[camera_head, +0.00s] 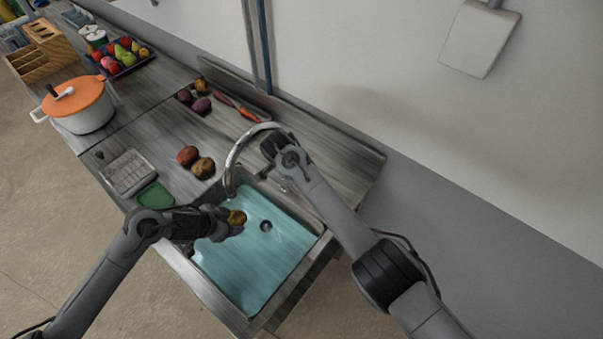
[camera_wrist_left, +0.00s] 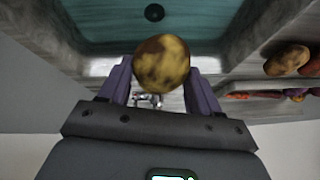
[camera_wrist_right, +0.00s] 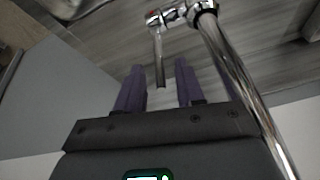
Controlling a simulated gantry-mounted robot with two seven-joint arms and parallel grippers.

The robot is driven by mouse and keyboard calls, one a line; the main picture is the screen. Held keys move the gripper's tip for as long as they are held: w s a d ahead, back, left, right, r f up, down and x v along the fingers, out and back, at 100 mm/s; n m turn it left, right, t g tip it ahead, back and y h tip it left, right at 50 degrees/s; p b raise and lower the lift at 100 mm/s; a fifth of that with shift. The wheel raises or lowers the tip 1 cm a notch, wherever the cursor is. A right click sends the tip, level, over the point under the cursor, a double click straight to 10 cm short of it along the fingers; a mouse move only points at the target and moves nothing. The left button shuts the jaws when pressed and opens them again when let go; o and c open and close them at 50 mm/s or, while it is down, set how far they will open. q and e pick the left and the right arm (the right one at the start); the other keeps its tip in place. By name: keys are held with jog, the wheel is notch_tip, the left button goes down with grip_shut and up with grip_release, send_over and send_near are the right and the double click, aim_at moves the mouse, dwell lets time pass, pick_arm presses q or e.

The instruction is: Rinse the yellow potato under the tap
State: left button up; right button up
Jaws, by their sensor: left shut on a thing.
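The yellow potato (camera_head: 237,217), mottled yellow and brown, is held in my left gripper (camera_head: 222,220) above the sink basin (camera_head: 240,270). In the left wrist view the potato (camera_wrist_left: 161,63) sits between the two fingertips. The tap (camera_head: 234,160) is a curved chrome spout whose end hangs just behind and above the potato. No water stream can be made out. My right gripper (camera_wrist_right: 160,88) is open at the tap's base. The tap's lever (camera_wrist_right: 159,58) points into the gap between its fingers, with space on both sides. In the head view its fingertips are hidden behind the wrist.
Two potatoes (camera_head: 196,161) lie on the counter left of the tap. More vegetables (camera_head: 195,100) and carrots (camera_head: 236,107) lie farther back. A green sponge-like pad (camera_head: 155,196) and a rack (camera_head: 129,173) are beside the sink. An orange-lidded pot (camera_head: 83,107) stands far left.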

jog(key=shift+x, duration=1.35)
jog(key=shift+c, duration=0.5)
grip_shut()
